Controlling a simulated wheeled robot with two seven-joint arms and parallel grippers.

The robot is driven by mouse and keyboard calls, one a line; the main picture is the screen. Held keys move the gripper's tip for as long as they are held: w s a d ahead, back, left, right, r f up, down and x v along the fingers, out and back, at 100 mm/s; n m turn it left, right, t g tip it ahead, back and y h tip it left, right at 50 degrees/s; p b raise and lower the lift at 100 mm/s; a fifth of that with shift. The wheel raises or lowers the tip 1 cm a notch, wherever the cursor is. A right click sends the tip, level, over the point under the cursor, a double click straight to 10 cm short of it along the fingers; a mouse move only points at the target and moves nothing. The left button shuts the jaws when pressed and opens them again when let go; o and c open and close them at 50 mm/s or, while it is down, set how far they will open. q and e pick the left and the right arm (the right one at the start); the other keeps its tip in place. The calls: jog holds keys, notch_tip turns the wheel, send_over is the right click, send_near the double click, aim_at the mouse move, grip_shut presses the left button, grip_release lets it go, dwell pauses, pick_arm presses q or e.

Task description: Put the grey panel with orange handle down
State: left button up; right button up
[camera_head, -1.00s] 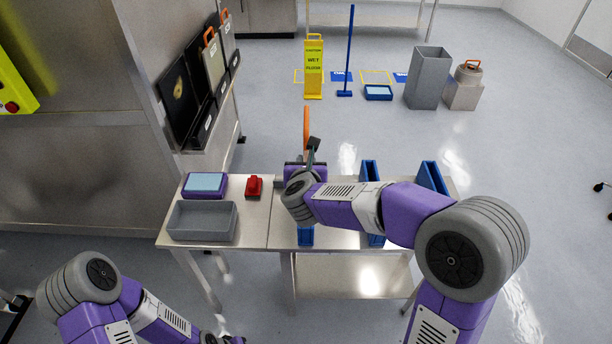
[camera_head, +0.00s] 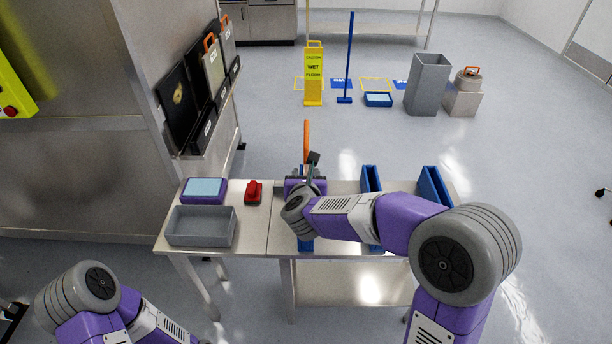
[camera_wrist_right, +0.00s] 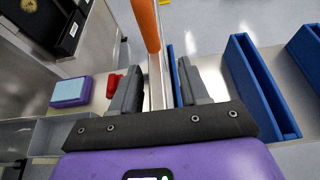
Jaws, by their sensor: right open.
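The grey panel (camera_wrist_right: 156,82) stands upright, seen nearly edge-on in the right wrist view, with its orange handle (camera_wrist_right: 147,25) at the top. In the head view the orange handle (camera_head: 306,138) rises above my right gripper (camera_head: 309,170), and the panel is mostly hidden behind my wrist. The panel stands at a blue slotted holder (camera_head: 305,245) on the table; its lower edge is hidden. My right gripper (camera_wrist_right: 160,84) is open, with one finger on each side of the panel and visible gaps. Only links of my left arm show, not its gripper.
Two more blue holders (camera_head: 371,180) (camera_head: 432,185) stand to the right on the steel table (camera_head: 340,270). A grey tray (camera_head: 201,240), a purple box (camera_head: 204,191) and a red object (camera_head: 253,192) lie left. A wall rack (camera_head: 205,135) holds similar orange-handled panels.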

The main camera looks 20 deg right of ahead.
jog(key=p+v, duration=0.2)
jog(key=v, duration=1)
jog(key=shift+r, duration=0.1)
